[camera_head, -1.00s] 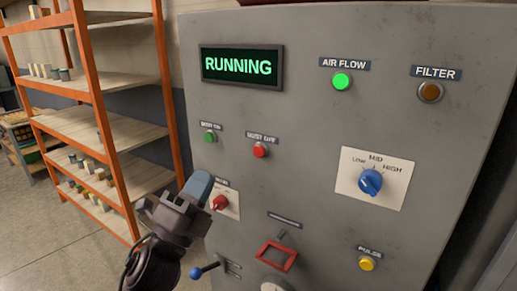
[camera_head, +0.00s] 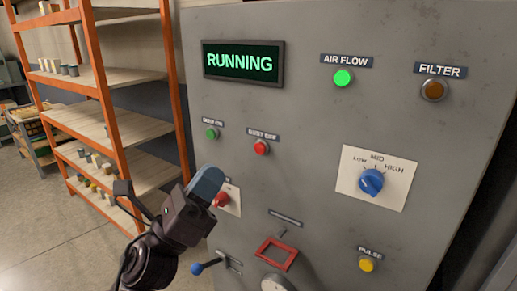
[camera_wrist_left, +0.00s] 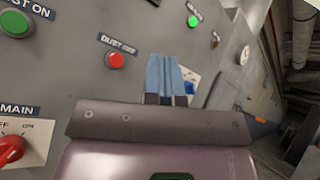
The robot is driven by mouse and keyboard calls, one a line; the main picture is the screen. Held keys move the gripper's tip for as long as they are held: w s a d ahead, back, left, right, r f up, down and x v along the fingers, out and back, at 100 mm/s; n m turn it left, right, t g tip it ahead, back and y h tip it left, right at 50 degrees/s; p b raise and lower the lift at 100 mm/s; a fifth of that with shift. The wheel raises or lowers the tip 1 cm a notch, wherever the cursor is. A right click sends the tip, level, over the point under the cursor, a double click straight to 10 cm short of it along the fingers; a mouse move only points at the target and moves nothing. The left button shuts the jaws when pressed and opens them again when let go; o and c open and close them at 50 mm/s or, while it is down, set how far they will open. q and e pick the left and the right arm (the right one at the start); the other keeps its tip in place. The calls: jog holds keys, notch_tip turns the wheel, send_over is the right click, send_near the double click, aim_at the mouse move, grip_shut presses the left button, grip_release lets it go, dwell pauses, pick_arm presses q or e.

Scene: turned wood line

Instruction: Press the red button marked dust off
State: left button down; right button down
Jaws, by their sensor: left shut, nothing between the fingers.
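The red dust off button (camera_head: 261,148) sits on the grey control panel (camera_head: 310,130), under a small dark label. It also shows in the left wrist view (camera_wrist_left: 114,60), where the label reads DUST OFF. My left gripper (camera_head: 207,183) is shut and empty, below and left of the button in the head view, apart from it. In the left wrist view its blue fingertips (camera_wrist_left: 166,75) are to the right of the button. The display (camera_head: 243,63) reads RUNNING. My right gripper is not in view.
The green dust on button (camera_head: 211,133) is left of the red one. The red main switch (camera_head: 221,199) is close beside my left fingertips. A blue-knobbed lever (camera_head: 197,269), a red frame (camera_head: 276,254) and a blue dial (camera_head: 371,181) also sit on the panel. Orange shelves (camera_head: 105,105) stand left.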

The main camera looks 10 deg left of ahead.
aim_at(260, 148)
pick_arm(q)
jog(key=shift+w+d+b, duration=0.15)
jog(key=shift+w+d, duration=0.35)
jog(key=shift+w, duration=0.9)
jog(key=shift+w+d+b, duration=0.2)
jog(key=shift+w+d, duration=0.3)
jog(key=shift+w, duration=0.85)
jog(key=shift+w+d+b, duration=0.15)
jog(key=shift+w+d, duration=0.35)
jog(key=shift+w, duration=0.9)
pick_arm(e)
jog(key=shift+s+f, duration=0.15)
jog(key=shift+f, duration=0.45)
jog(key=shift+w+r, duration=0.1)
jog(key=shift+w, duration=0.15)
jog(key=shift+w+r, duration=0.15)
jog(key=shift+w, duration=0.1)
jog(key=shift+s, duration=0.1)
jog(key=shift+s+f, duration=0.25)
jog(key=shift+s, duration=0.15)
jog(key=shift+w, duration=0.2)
